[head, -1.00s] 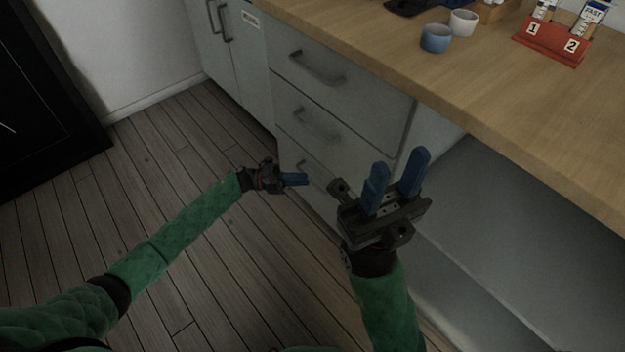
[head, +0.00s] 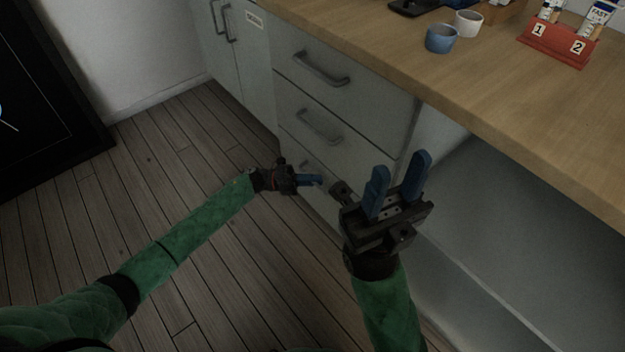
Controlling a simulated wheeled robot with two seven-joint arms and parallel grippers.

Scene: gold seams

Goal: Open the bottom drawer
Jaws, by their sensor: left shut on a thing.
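The grey cabinet has a stack of three drawers. The bottom drawer (head: 291,150) is the lowest, partly hidden behind my grippers, and it looks closed or nearly so. Part of its handle (head: 305,164) shows just above my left gripper. My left gripper (head: 318,181) is at the bottom drawer's front, its blue fingers shut on the handle; the grip itself is hard to see. My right gripper (head: 402,164) is open and empty, with its two blue fingers apart, in front of the cabinet to the right.
The middle drawer (head: 345,126) and top drawer (head: 365,85) are closed above. The wooden worktop (head: 480,90) holds a blue cup (head: 440,39), a white cup (head: 467,23) and a red rack (head: 556,45). An open shelf space is at right. The floor (head: 190,150) in front is clear.

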